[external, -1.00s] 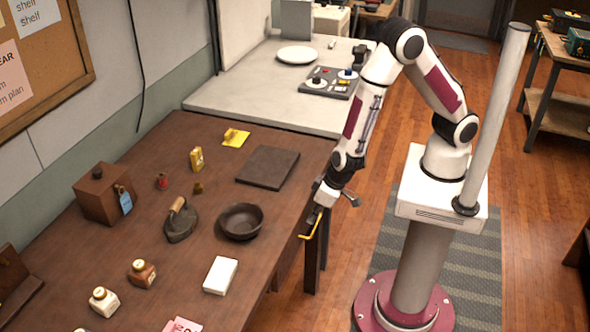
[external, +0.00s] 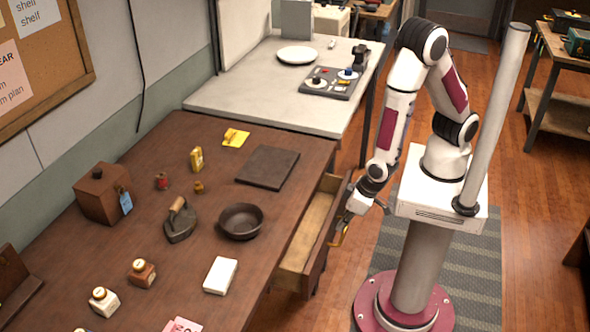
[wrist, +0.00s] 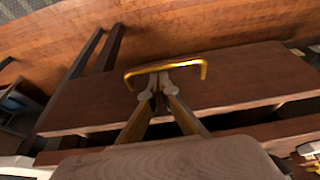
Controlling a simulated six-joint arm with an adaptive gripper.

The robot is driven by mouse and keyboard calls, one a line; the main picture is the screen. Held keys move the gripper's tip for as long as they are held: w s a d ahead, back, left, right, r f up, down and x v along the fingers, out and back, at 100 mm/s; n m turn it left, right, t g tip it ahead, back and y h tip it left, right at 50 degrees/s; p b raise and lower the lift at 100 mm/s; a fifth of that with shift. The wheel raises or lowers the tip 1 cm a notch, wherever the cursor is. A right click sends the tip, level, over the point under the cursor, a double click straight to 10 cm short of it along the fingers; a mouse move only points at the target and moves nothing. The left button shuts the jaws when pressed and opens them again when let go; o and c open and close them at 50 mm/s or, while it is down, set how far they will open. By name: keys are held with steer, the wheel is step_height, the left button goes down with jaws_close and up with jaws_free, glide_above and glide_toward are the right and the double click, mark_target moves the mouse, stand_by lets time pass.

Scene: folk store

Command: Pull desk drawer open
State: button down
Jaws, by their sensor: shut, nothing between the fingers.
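The desk drawer (external: 303,240) stands well out from the right side of the brown desk, its pale interior showing. Its front (wrist: 255,75) carries a yellow-gold bar handle (wrist: 190,64), which also shows in the external view (external: 338,240). My gripper (external: 341,230) is at the handle, outside the drawer front. Whether the tips press on the bar's inner side is hard to tell.
The brown desk (external: 150,215) holds an iron (external: 180,222), a dark bowl (external: 241,222), a white box (external: 220,275), bottles and a dark flat board (external: 267,166). A light table (external: 250,100) stands behind. The floor right of the drawer is clear up to my base.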

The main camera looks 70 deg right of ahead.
steer(key=s, duration=0.5)
steer(key=shift+r, duration=0.25)
stand_by(0.5)
steer(key=v, duration=0.9)
steer(key=shift+s+r, duration=0.15)
steer(key=shift+r, duration=0.05)
stand_by(1.0)
stand_by(0.7)
